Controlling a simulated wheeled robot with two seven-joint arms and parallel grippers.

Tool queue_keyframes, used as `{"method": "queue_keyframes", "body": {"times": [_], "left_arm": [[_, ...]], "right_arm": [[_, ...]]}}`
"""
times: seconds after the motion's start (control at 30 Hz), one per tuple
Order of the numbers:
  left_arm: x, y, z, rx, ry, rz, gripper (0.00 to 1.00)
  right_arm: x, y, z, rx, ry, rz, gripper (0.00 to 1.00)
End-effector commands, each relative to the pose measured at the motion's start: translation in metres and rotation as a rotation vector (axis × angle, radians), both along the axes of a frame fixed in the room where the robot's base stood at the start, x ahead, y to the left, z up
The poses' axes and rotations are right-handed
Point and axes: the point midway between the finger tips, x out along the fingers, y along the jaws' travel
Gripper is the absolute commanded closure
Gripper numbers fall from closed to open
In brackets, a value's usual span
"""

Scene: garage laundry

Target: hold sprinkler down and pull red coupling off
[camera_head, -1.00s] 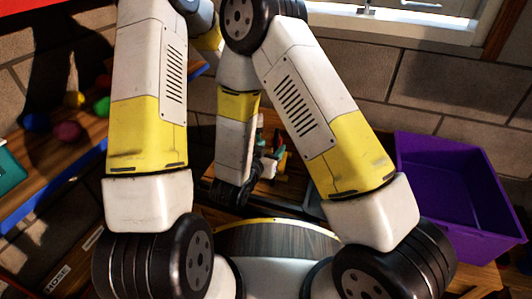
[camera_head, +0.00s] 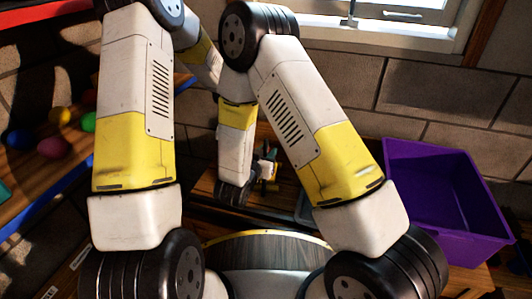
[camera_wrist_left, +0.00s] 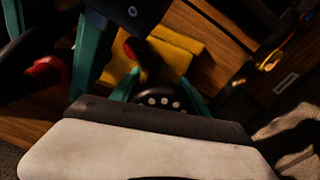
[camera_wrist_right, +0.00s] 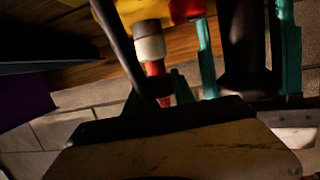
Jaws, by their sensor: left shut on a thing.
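The sprinkler shows as a yellow body (camera_wrist_left: 178,52) in the left wrist view, on the wooden surface. My left gripper (camera_wrist_left: 160,80) has its teal fingers closed on it. The red coupling (camera_wrist_right: 160,85), below a whitish collar (camera_wrist_right: 150,42), shows in the right wrist view. My right gripper (camera_wrist_right: 156,92) has its teal fingertips on either side of the coupling; shadow hides whether they press on it. In the head view both hands are largely hidden behind my arms; a small bit of my right gripper (camera_head: 268,174) shows low in the middle.
A purple bin (camera_head: 440,200) stands on the right. Several coloured balls lie on a blue-edged wooden shelf (camera_head: 78,160) on the left. A block wall and window (camera_head: 400,22) are behind. My two arms crowd the space over the work surface.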

Motion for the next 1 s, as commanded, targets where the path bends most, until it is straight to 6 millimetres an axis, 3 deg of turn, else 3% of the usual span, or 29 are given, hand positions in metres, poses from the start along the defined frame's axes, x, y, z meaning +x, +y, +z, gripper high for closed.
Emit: {"method": "queue_keyframes", "body": {"times": [0.03,0.13,0.47,1.0], "left_arm": [[0.000,0.000,0.001,-0.001,-0.001,0.000,1.00],[0.000,0.000,0.001,-0.001,-0.001,0.000,1.00],[0.001,0.000,0.001,-0.001,-0.001,0.000,1.00],[0.000,0.000,0.000,0.000,-0.001,0.000,1.00]], "right_arm": [[0.000,0.000,0.000,0.000,0.000,0.000,0.82],[0.000,0.000,0.000,0.000,0.000,0.000,1.00],[0.000,0.000,0.001,0.001,-0.001,0.001,1.00],[0.000,0.000,0.028,0.001,-0.003,0.000,1.00]]}}
